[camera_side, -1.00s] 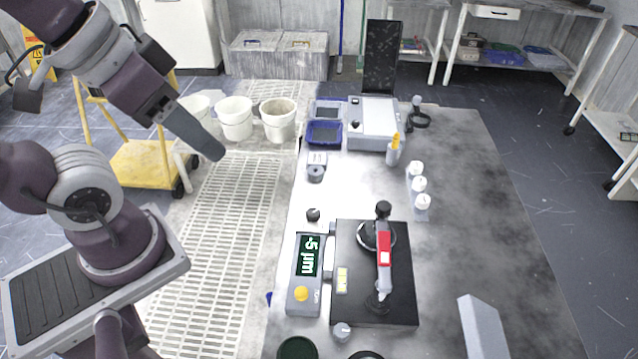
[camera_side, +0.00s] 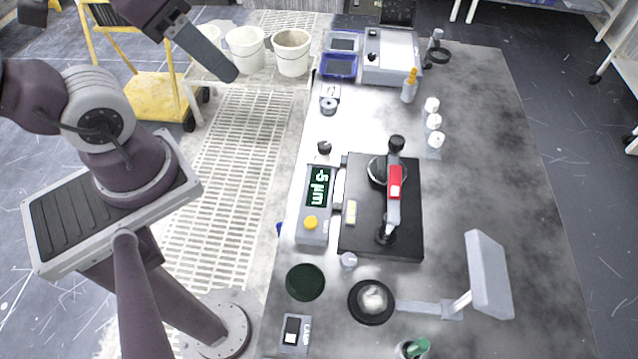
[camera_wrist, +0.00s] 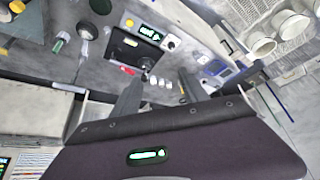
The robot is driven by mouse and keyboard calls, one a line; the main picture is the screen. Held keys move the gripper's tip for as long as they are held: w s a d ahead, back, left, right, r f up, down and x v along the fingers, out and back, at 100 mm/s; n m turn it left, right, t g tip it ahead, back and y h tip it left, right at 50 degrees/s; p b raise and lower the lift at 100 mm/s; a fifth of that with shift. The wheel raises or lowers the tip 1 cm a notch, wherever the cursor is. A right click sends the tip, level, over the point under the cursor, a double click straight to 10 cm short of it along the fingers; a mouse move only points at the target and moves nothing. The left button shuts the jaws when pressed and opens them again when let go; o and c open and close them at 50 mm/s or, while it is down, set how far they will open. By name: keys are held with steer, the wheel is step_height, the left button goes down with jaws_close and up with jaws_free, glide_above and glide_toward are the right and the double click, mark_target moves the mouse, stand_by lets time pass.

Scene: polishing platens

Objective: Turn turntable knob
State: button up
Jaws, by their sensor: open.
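A black square base (camera_side: 348,232) carries a round platen and a dark upright post. An arm with a red section (camera_side: 395,182) lies across it. A small round grey knob (camera_side: 348,261) stands at the base's front left corner. A small black knob (camera_side: 324,147) stands beyond its back left corner. I cannot tell which is the turntable knob. My gripper (camera_side: 222,66) is at the upper left, above the floor grating and well apart from the base. In the wrist view, my gripper (camera_wrist: 160,76) has its two dark fingers spread, with nothing held. The black base (camera_wrist: 122,48) shows beyond them.
A display unit (camera_side: 318,188) stands left of the base. A grey box machine (camera_side: 392,55) and blue trays (camera_side: 339,66) are at the back. White bottles (camera_side: 433,122), a black dish (camera_side: 371,301) and a grey angled panel (camera_side: 488,272) stand around.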

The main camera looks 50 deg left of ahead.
steer(key=n+g, duration=0.5)
steer(key=n, duration=0.5)
glide_above(325, 145)
step_height(325, 145, down, 20)
step_height(325, 145, down, 15)
steer(key=shift+f+n+g, duration=0.1)
steer(key=shift+n+g, duration=0.2)
steer(key=shift+n, duration=0.7)
steer(key=shift+f, duration=0.55)
jaws_close()
